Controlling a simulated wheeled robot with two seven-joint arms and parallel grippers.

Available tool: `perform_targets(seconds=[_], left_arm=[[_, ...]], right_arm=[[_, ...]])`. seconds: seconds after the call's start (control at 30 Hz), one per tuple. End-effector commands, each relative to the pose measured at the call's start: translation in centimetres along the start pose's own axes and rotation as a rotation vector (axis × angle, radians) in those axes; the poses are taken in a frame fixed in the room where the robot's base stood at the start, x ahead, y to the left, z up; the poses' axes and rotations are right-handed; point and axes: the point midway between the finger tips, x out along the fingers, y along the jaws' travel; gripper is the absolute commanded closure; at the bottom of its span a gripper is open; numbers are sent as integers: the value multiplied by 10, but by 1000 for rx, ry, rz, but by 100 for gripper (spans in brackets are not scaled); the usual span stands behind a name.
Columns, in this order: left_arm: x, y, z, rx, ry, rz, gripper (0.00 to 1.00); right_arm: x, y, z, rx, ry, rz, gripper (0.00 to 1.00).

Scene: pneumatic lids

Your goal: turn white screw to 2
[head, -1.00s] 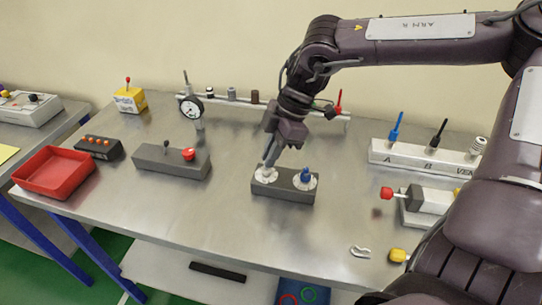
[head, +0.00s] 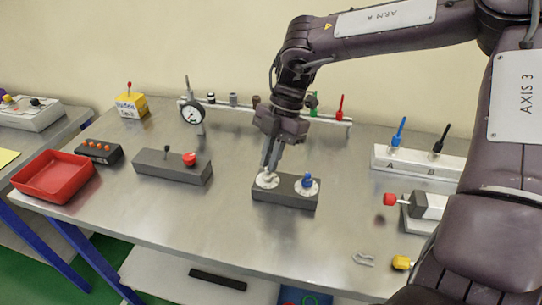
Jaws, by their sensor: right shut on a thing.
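A dark grey block (head: 285,197) stands near the middle of the table with two round white dials on top. The white screw (head: 267,181) is on its left dial and is mostly hidden by my fingertips. A blue screw (head: 307,181) sits on the right dial. My right gripper (head: 268,170) comes down from above and is shut on the white screw. The dial numbers are too small to read, so I cannot tell where the screw points. My left gripper does not show.
A grey box with a red button (head: 189,159) lies left of the block. A red tray (head: 54,176) is at the far left. A rail with a gauge (head: 192,111) runs behind. A white manifold (head: 415,163) and a red-knobbed cylinder (head: 390,199) stand right.

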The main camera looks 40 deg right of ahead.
Motion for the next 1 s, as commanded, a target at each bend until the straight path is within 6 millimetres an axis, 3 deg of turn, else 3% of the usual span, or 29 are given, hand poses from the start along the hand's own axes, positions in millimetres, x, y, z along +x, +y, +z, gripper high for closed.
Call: perform_targets(seconds=[0.3, 0.33, 0.47, 0.77, 1.0], left_arm=[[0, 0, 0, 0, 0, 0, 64], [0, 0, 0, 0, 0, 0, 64], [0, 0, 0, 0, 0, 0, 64], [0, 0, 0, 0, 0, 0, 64], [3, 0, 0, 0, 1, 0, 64]], right_arm=[[-1, 1, 0, -1, -1, 3, 100], [-1, 1, 0, -1, -1, 3, 85], [-1, 1, 0, -1, -1, 2, 68], [-2, 0, 0, 1, -1, 1, 67], [-33, 1, 0, 0, -4, 4, 67]])
